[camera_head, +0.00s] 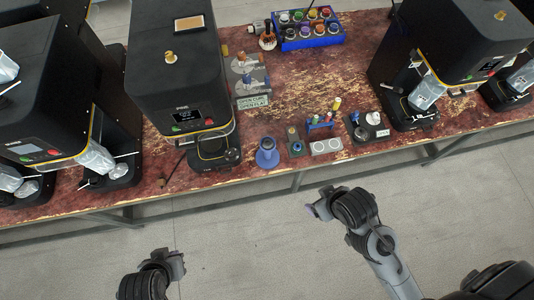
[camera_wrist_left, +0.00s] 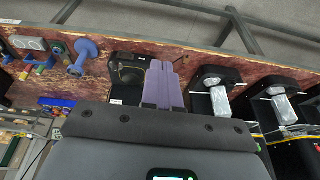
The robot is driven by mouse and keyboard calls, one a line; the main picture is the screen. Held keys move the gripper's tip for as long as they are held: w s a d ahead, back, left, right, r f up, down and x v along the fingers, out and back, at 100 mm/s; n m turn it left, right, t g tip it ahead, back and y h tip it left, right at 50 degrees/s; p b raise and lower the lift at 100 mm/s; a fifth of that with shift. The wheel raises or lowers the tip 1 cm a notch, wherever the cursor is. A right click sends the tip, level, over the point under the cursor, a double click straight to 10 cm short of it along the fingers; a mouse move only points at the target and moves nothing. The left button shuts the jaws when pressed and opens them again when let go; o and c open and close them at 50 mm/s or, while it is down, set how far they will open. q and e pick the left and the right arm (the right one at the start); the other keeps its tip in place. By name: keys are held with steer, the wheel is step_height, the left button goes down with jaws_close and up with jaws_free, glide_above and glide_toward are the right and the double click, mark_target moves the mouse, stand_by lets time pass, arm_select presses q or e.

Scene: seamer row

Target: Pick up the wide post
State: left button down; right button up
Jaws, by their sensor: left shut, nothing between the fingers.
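A blue post (camera_head: 267,155) with a broad round base stands near the front edge of the bench; it also shows in the left wrist view (camera_wrist_left: 82,55). Beside it, a dark block (camera_head: 294,142) holds small posts. I cannot tell for certain which is the wide post; the blue one looks widest. My left gripper (camera_head: 178,262) is in front of the bench, apart from everything on it. Its purple fingers (camera_wrist_left: 161,72) are shut and empty. My right gripper (camera_head: 318,208) is in front of the bench; its fingers are too unclear to judge.
Black seamer machines (camera_head: 180,70) stand along the worn red bench (camera_head: 300,80). A grey two-hole block (camera_head: 326,147), a small blue rack (camera_head: 320,124) and a dark tray (camera_head: 367,128) sit right of the blue post. A blue crate (camera_head: 308,42) of jars stands behind. The floor in front is clear.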

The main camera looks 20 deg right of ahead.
arm_select(q)
steer(key=c, duration=0.8)
jaws_free()
steer(key=shift+o, duration=0.8)
